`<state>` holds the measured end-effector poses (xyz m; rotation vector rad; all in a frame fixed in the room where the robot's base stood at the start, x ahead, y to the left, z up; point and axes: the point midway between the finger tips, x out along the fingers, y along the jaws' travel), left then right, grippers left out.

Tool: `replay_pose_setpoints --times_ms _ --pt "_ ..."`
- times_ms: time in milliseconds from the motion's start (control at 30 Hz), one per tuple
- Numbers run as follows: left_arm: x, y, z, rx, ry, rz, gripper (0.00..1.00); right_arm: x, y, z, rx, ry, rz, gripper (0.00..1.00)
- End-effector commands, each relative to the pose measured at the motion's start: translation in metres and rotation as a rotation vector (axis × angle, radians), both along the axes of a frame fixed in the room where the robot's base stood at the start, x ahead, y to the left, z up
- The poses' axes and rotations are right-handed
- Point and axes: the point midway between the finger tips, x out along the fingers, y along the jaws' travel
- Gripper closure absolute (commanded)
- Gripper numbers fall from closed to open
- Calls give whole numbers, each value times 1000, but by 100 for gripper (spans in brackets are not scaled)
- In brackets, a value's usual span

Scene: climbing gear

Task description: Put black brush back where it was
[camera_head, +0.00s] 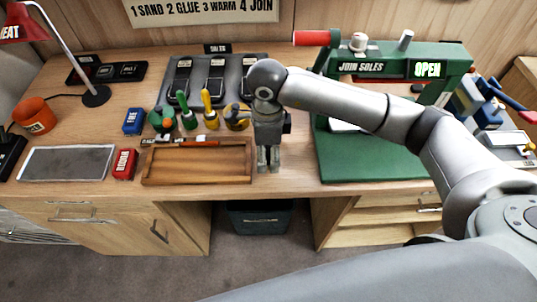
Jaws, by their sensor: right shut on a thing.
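My right gripper (268,164) points straight down just right of the wooden tray (198,165), low over the table's front part. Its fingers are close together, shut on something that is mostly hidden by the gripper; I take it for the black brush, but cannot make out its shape. Behind the tray, a green-handled tool (188,118) and a yellow-handled tool (210,114) stand in a row. Another dark and yellow piece (237,119) shows there, partly behind my right gripper. My left gripper is not in view.
A green press (372,155) stands close to the right. A red block (124,164), a blue box (134,121), a grey-topped pad (67,163) and an orange cup (35,116) are at the left. A dark rack (198,67) stands behind. Bare tabletop (292,172) lies between gripper and press.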

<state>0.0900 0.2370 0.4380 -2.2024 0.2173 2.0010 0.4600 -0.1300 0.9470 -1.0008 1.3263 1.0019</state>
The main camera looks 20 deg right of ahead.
Motion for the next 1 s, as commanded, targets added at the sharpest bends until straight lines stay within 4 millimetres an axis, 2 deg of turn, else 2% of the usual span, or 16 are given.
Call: replay_pose_setpoints --times_ms 33,233,633,667,700,800,1000 --pt "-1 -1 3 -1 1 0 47 2 -5 -4 -4 4 -4 59" --pt "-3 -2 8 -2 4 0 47 2 -3 -33 -2 3 -2 59" --pt "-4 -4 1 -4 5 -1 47 2 -3 -39 -1 0 -1 59" --pt "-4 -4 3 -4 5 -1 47 2 -3 -38 -1 0 -1 29" --pt "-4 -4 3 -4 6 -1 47 2 -3 -37 -1 1 -1 24" --pt "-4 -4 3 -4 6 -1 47 2 -3 -37 -2 2 -1 11" --pt "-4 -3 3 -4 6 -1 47 2 -3 -37 -2 2 -1 11"
